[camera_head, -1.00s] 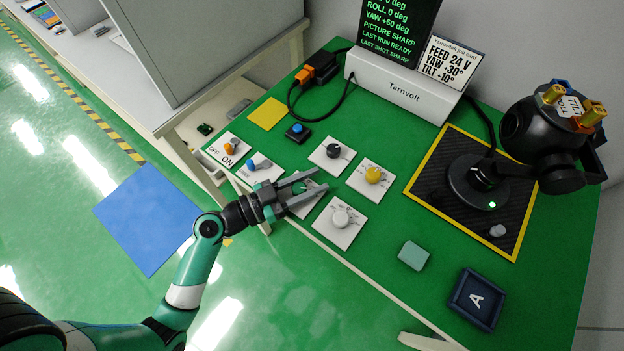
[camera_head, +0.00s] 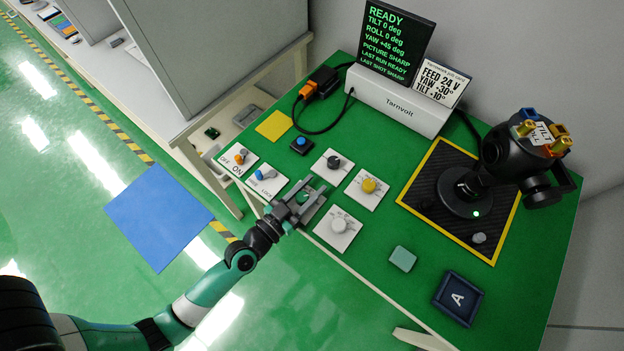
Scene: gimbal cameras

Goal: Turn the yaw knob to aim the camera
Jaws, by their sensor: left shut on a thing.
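My left gripper (camera_head: 312,205) is at the front edge of the green bench, with its fingers shut on a green knob (camera_head: 303,198). The fingers hide much of the knob and its plate. The gimbal camera (camera_head: 507,152) stands on a black base at the right, with a green light lit. The display (camera_head: 392,42) reads READY, tilt 0, roll 0, yaw +45 deg and picture sharp. The job card (camera_head: 440,84) reads feed 24 V, yaw 30° and tilt 10°; the signs are hard to read. My right gripper is not in view.
A blue button (camera_head: 300,143) lies behind. A dark tray (camera_head: 458,299) is at the right front.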

